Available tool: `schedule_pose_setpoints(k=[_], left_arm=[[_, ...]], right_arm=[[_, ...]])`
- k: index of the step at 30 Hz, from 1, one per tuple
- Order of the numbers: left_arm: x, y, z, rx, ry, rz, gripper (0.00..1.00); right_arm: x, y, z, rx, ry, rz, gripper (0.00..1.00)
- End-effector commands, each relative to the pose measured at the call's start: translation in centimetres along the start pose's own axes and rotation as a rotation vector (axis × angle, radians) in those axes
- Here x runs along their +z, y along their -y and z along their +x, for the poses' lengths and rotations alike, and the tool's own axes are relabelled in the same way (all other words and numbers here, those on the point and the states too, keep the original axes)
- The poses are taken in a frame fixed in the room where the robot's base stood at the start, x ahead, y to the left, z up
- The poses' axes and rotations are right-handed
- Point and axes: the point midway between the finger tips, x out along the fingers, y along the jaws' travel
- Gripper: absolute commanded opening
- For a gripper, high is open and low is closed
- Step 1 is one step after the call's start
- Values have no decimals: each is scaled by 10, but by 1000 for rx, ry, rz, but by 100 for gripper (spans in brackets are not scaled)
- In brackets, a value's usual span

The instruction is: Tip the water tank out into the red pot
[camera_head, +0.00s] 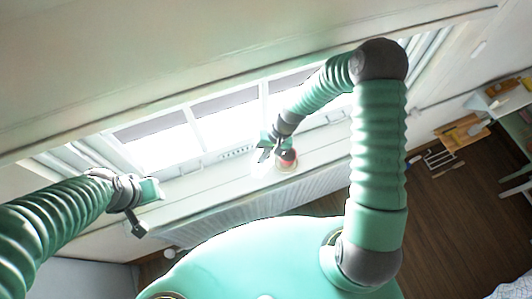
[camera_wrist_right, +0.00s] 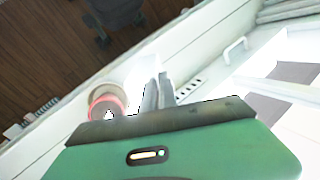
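The red pot (camera_head: 287,156) stands on the white window sill with a pale round base or saucer under it. It also shows in the right wrist view (camera_wrist_right: 104,102), left of the fingers and partly hidden by my gripper body. My right gripper (camera_head: 265,154) is just left of the pot over the sill. In the wrist view its grey fingers (camera_wrist_right: 159,92) are close together, with nothing clearly held between them. My left gripper (camera_head: 138,224) is at the left end of the sill, apart from the pot; its finger opening is unclear. I cannot make out a water tank in either view.
A bright window (camera_head: 205,120) backs the sill (camera_head: 230,182), with a ribbed radiator (camera_head: 235,202) below. Shelves with small items (camera_head: 500,97) and a wooden piece (camera_head: 462,131) are at the right. The dark wooden floor (camera_head: 450,225) has open room.

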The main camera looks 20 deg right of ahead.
Motion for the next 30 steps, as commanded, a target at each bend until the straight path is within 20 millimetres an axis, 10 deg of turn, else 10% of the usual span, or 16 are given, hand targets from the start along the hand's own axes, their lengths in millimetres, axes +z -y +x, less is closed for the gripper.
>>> schedule_pose_setpoints(k=[30], left_arm=[[-2,0,-7,0,0,0,36]], right_arm=[[8,22,24,266,-85,-11,0]])
